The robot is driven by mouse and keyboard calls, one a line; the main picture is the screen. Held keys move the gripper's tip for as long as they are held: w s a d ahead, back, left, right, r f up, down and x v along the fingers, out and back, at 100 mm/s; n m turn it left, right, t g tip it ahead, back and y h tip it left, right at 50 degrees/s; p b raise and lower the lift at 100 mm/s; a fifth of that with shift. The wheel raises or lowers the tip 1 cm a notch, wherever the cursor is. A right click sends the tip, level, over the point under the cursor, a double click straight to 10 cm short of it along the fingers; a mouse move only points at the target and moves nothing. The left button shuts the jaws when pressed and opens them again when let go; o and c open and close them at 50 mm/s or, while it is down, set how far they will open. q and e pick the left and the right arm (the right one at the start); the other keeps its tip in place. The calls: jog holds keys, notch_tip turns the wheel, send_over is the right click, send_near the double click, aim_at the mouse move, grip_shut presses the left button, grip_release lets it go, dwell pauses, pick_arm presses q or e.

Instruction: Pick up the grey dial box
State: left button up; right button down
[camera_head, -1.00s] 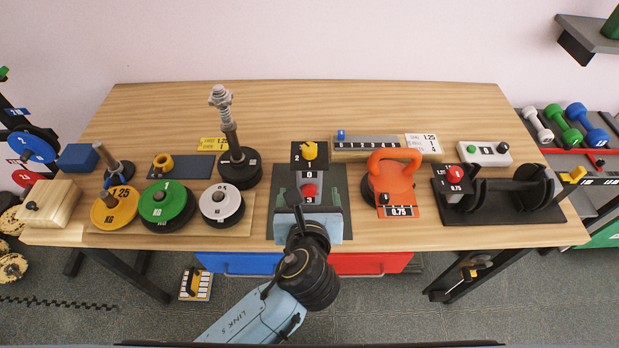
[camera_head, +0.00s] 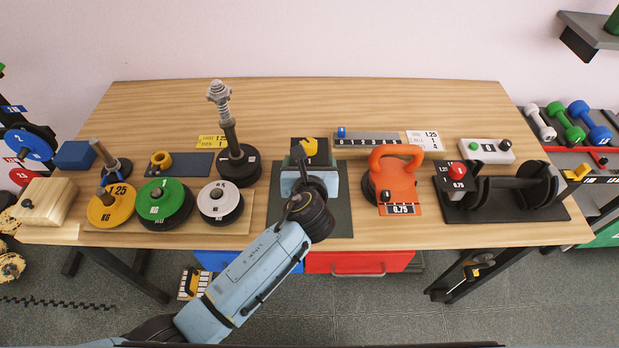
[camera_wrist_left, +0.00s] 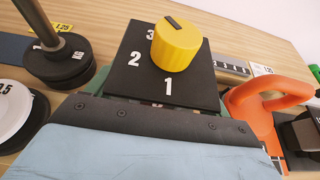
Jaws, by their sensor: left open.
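The dark grey dial box (camera_head: 320,159) stands on a dark mat at the middle of the table. A yellow knob (camera_head: 309,146) sits on its numbered top; box top (camera_wrist_left: 140,88) and knob (camera_wrist_left: 175,45) are close ahead in the left wrist view. My left gripper (camera_head: 309,168) is open at the near side of the box, its pale blue body covering the box's front. Green finger parts show on both sides of the box in the wrist view; whether they touch it is hidden. My right gripper is not in view.
The dark mat (camera_head: 338,218) lies under the box. An orange kettlebell (camera_head: 396,183) stands close right. A black post on a weight (camera_head: 238,168) and a white plate (camera_head: 220,202) stand left. A numbered strip (camera_head: 370,139) lies behind right. The table's back is clear.

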pick_arm(q)
jog(key=shift+w+f, duration=0.1)
jog(key=shift+w, duration=0.2)
jog(key=shift+c, duration=0.3)
grip_shut()
